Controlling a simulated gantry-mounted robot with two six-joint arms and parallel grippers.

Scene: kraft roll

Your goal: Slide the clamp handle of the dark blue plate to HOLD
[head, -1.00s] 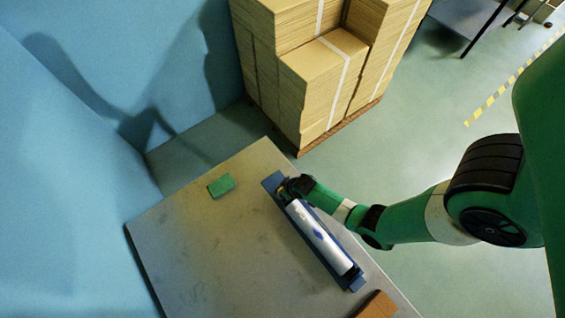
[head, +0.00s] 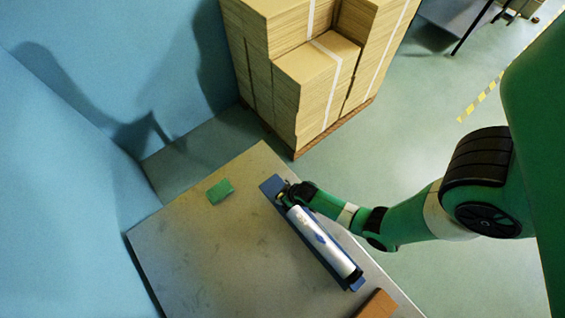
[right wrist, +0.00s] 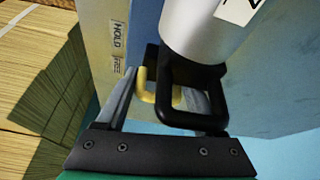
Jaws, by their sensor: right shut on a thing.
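The dark blue plate (head: 270,186) lies along the right side of the grey table (head: 215,265), with a silver-white roll (head: 325,243) lengthwise on it. My right gripper (head: 284,196) is at the plate's far end, beside the end of the roll. In the right wrist view my gripper (right wrist: 155,103) is shut on the yellow clamp handle (right wrist: 149,90). The labels HOLD (right wrist: 118,41) and FREE (right wrist: 117,67) are on the plate to the left; the handle's top is about level with FREE. A black loop hides part of the handle. My left gripper is out of view.
A green block (head: 220,191) lies on the table left of the plate. A brown block (head: 378,304) is at the near right edge. Stacked cardboard (head: 310,85) stands behind the table, and a blue wall (head: 70,150) is at the left. The table's middle is clear.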

